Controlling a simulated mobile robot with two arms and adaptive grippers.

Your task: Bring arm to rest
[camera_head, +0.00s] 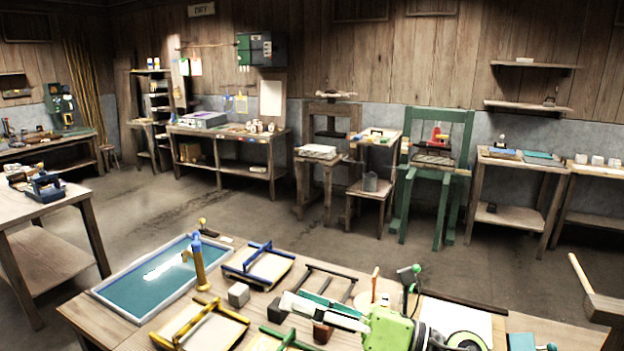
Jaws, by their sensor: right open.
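My right gripper (308,304), with pale fingers, is low over the front workbench (112,323), its fingers pointing left. My green and black right arm part (392,328) is behind it at the bottom of the view. The gripper is open and I see nothing held in it. A dark reddish block (323,331) is just below the fingers; I cannot tell whether they touch. My left gripper is not in view.
On the front bench are a teal basin (150,281) with a yellow and blue upright tool (198,262), a blue-edged frame (260,264), a yellow-edged frame (200,325) and a grey cube (238,294). A wooden mallet (600,305) is at right. Open floor lies behind.

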